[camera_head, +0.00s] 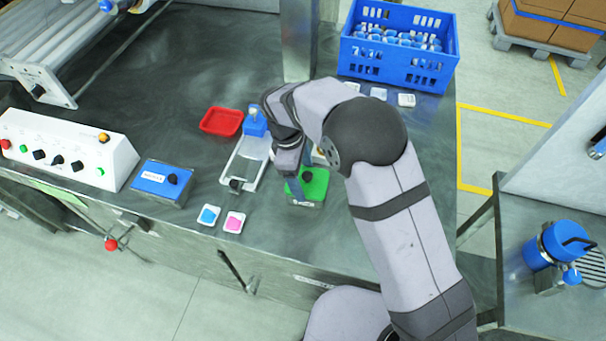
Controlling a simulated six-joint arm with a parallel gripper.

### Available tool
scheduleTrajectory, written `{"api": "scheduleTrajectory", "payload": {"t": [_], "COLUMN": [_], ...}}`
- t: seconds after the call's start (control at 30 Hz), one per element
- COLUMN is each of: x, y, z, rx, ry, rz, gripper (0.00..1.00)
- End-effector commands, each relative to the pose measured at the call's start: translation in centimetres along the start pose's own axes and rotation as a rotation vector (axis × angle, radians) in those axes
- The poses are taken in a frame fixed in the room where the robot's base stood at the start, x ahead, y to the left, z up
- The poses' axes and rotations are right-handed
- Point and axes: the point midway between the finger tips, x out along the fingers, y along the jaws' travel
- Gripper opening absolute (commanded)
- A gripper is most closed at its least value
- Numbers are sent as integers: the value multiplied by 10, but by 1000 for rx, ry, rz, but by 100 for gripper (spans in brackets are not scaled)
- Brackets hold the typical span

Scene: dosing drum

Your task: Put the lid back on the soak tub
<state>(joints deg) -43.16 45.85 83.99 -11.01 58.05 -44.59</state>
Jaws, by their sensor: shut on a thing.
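A green lid (315,189) with a black knob lies right of the middle of the bench. A low box, partly hidden, shows under its front edge; no label on it can be read. My gripper (298,190) points down at the lid's left part and is shut on it. The exact grip is too small and too covered by my wrist to see. I cannot tell whether the lid rests fully on the box or sits slightly above it. A second box with a blue lid (155,178), a white label and a black knob stands further left. I cannot tell which box is the soak tub.
A clear tray (247,160) with a dark knob and a blue block (255,124) stand just left of my gripper. A red tray (221,121) lies beyond. Blue and pink packets (234,222) lie in front. A blue crate (398,62) stands at the back right.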

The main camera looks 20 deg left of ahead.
Motion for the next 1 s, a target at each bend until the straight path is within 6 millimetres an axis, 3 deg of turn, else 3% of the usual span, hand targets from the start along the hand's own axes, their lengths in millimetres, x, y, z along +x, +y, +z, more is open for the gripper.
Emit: {"api": "scheduleTrajectory", "payload": {"t": [0.9,0.93,1.0], "x": [4,4,4], "y": [0,0,0], "z": [-1,-1,-1], "rx": [0,0,0], "ry": [0,0,0], "rz": [0,0,0], "gripper": [51,78,94]}}
